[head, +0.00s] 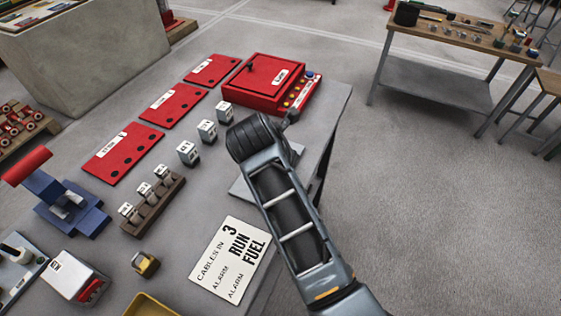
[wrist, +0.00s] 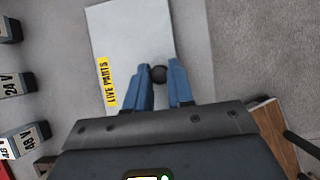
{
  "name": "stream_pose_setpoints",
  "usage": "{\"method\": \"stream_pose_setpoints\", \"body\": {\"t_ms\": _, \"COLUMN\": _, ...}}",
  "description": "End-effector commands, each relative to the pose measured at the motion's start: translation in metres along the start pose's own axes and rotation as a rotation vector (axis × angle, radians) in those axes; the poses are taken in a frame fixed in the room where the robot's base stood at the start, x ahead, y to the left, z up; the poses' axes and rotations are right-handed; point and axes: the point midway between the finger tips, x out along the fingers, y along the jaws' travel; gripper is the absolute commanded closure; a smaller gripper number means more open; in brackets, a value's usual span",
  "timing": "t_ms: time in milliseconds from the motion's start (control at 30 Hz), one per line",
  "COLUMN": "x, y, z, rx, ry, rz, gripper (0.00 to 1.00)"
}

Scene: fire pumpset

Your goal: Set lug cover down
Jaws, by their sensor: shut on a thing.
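The lug cover (wrist: 130,32) is a pale grey flat plate with a yellow "LIVE PARTS" label and a small black knob (wrist: 158,73). My gripper (wrist: 160,80) has its two blue fingers shut on that knob in the wrist view. In the head view a light grey plate edge (head: 242,187), which looks like the cover, shows beside my arm; my arm hides the rest and my gripper. I cannot tell whether the cover touches the table or hangs just above it.
A row of small white voltage blocks (head: 188,152) stands left of my arm. Behind are a red panel box (head: 268,82) and flat red plates (head: 167,107). A white sign (head: 228,258) lies in front. The table's right edge (head: 335,125) is close, with open floor beyond.

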Motion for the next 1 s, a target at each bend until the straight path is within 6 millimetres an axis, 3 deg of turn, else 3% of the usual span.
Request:
{"method": "stream_pose_setpoints", "body": {"t_ms": 167, "x": 0.001, "y": 0.0, "z": 0.0, "rx": 0.001, "ry": -0.001, "rz": 0.001, "gripper": 1.0}}
{"method": "stream_pose_setpoints", "body": {"t_ms": 200, "x": 0.001, "y": 0.0, "z": 0.0, "rx": 0.001, "ry": 0.0, "rz": 0.0, "gripper": 0.77}}
{"method": "stream_pose_setpoints", "body": {"t_ms": 467, "x": 0.001, "y": 0.0, "z": 0.0, "rx": 0.001, "ry": 0.0, "rz": 0.0, "gripper": 0.52}}
{"method": "stream_pose_setpoints", "body": {"t_ms": 767, "x": -0.003, "y": 0.0, "z": 0.001, "rx": 0.001, "ry": -0.001, "rz": 0.001, "gripper": 0.52}}
{"method": "stream_pose_setpoints", "body": {"t_ms": 1000, "x": -0.038, "y": 0.001, "z": 0.001, "rx": 0.001, "ry": -0.004, "rz": 0.004, "gripper": 0.52}}
